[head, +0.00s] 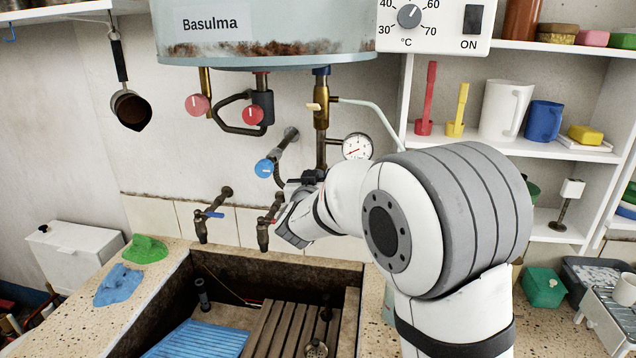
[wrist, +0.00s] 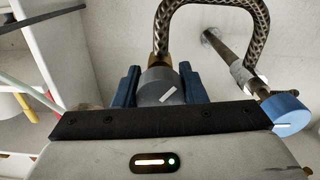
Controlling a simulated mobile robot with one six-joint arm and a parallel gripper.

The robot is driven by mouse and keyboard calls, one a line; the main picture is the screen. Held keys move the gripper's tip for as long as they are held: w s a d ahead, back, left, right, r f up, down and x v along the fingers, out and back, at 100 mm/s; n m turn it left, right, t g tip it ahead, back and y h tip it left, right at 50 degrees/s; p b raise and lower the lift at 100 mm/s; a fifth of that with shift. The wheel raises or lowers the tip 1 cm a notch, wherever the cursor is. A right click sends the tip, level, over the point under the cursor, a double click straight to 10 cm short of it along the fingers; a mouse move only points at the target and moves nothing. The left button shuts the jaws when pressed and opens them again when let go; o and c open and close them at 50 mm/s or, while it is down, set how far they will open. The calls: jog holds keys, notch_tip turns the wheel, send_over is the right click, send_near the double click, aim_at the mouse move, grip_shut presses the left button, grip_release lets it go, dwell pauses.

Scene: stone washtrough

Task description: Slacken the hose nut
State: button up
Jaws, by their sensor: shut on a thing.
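The hose nut (wrist: 152,90) is a grey round collar with a white line mark on it, at the end of a braided metal hose (wrist: 212,8) in the wrist view. The white mark slants up to the right. My gripper (wrist: 158,82) is shut on the nut, one blue finger on each side. In the head view my gripper (head: 308,178) is below the boiler, by the wall pipes, and hides the nut there. The hose bends over and runs down to a pipe fitting beside a blue round valve knob (wrist: 286,110).
The blue knob (head: 265,168) and a pressure gauge (head: 357,147) are close to my gripper. The boiler (head: 270,35) hangs above with two red knobs. Two taps (head: 203,225) stick out over the stone trough (head: 180,290). Shelves (head: 560,152) with mugs stand at right.

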jog(key=shift+m, duration=0.4)
jog(key=o, duration=1)
jog(key=shift+s, duration=0.1)
jog(key=s, duration=0.2)
jog(key=s+a+b, duration=0.1)
jog(key=s, duration=0.4)
jog(key=shift+s+a+b, duration=0.25)
jog(key=shift+b, duration=0.15)
